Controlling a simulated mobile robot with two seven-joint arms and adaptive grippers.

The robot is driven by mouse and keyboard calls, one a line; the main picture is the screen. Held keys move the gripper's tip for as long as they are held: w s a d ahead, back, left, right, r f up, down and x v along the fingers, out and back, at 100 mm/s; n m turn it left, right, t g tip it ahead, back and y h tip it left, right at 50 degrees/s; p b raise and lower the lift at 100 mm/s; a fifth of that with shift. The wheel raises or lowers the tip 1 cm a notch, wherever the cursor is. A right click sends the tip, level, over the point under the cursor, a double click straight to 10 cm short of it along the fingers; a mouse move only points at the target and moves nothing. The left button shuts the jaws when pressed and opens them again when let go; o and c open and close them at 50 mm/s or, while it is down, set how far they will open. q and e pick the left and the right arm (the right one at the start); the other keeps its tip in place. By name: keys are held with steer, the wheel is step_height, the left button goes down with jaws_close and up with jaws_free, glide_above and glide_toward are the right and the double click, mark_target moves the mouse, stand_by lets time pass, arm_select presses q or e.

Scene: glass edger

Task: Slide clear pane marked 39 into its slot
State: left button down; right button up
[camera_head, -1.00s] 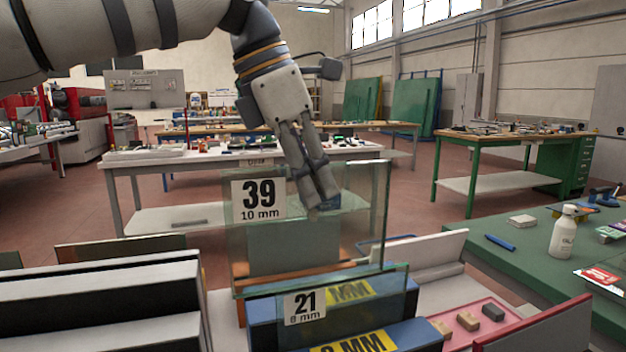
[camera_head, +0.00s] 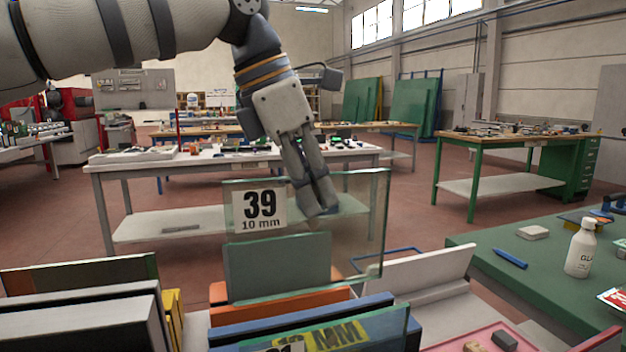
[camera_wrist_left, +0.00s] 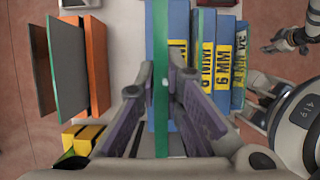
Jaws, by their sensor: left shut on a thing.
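The clear pane marked 39 (camera_head: 350,235) hangs upright in the head view, with a white label reading 39, 10 mm. My left gripper (camera_head: 320,208) is shut on its upper part. In the left wrist view the pane (camera_wrist_left: 161,60) is a thin green edge between the fingers of my left gripper (camera_wrist_left: 162,85). Blue slotted blocks (camera_head: 300,318) with yellow labels lie below and nearer; 6 MM labels show on the blue blocks (camera_wrist_left: 205,55) in the wrist view. Whether the pane's lower edge touches anything is unclear. My right gripper (camera_wrist_left: 288,42) is far right there, its jaw state unclear.
A grey pane (camera_head: 275,265) stands at an orange block (camera_head: 285,300), partly seen through the clear pane. Another clear pane (camera_head: 395,335) stands in front. A green table (camera_head: 480,250) with a white bottle (camera_head: 580,250) is at right.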

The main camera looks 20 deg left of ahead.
mark_target(313, 270)
arm_select(q)
steer(key=shift+f, duration=5.3)
steer(key=shift+f, duration=0.4)
steer(key=c, duration=1.6)
jaws_free()
steer(key=shift+c, duration=0.2)
steer(key=shift+f, duration=0.1)
steer(key=v, duration=1.2)
